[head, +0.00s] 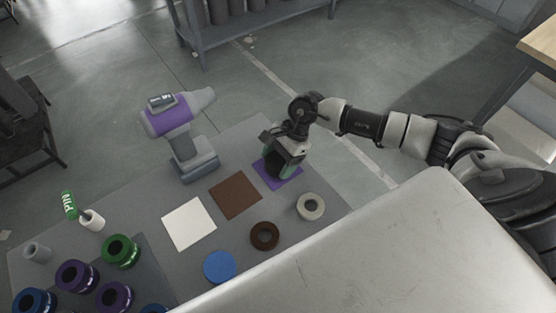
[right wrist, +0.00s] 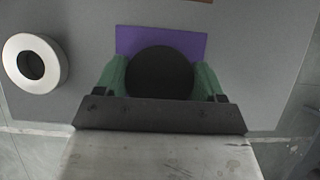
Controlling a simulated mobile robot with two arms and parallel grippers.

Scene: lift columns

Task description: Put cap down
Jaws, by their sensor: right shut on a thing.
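The black round cap (right wrist: 160,72) is between the green fingers of my right gripper (head: 280,165), which is shut on it. The cap is over the purple square (head: 282,181); the square also shows behind it in the right wrist view (right wrist: 128,42). The gripper points down, and in the head view it hides most of the cap. I cannot tell whether the cap touches the square. My left gripper is not in view.
A brown square (head: 236,195), a white square (head: 189,223) and a blue disc (head: 219,267) lie on the grey mat. A brown ring (head: 264,247) and a grey-white ring (head: 322,207) lie close by. A purple-grey drill (head: 165,123) stands behind; several coloured spools are at front left.

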